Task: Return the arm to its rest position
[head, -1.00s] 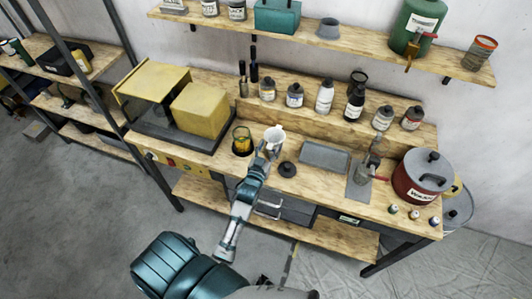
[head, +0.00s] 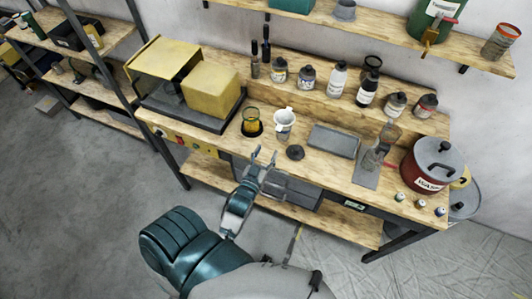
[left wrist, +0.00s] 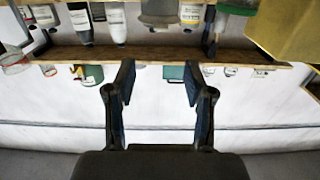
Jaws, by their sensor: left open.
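My left gripper (head: 264,158) is open and empty, in front of the workbench's front edge. Its two spread fingers also show in the left wrist view (left wrist: 158,82), with nothing between them. My left arm (head: 238,210) comes up from my body at the bottom of the head view. My right gripper is not in view.
The workbench (head: 225,146) holds a yellow-lidded machine (head: 215,90), a yellow glass (head: 251,119), a dark round lid (head: 295,152), a grey tray (head: 334,141) and a red pot (head: 429,166). A rack (head: 92,77) stands left. The floor (head: 90,210) at left is clear.

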